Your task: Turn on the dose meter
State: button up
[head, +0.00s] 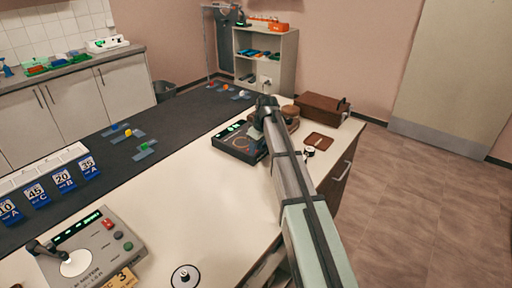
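A grey console (92,246) with a green display, red and green buttons and a black lever stands on the bench at the lower left. Its front lettering is too small to read surely. A dark box (232,146) with a lit green display lies farther back on the bench. I cannot tell for sure which of these is the dose meter. My arm reaches from the bottom right toward the dark box. My gripper (258,130) seems to be at its right edge, mostly hidden by the arm; its fingers do not show clearly, nor whether it touches anything.
A brown box (320,109) stands at the bench's far right, with a brown tray (319,142) before it. A yellow "3" card (123,277) and a round white disc (185,276) are near the front. Blue number cards (64,180) stand at left. The middle bench is clear.

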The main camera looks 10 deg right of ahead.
jog(key=shift+o, duration=1)
jog(key=v, duration=1.3)
jog(key=shift+r, duration=0.4)
jog(key=shift+d, duration=0.1)
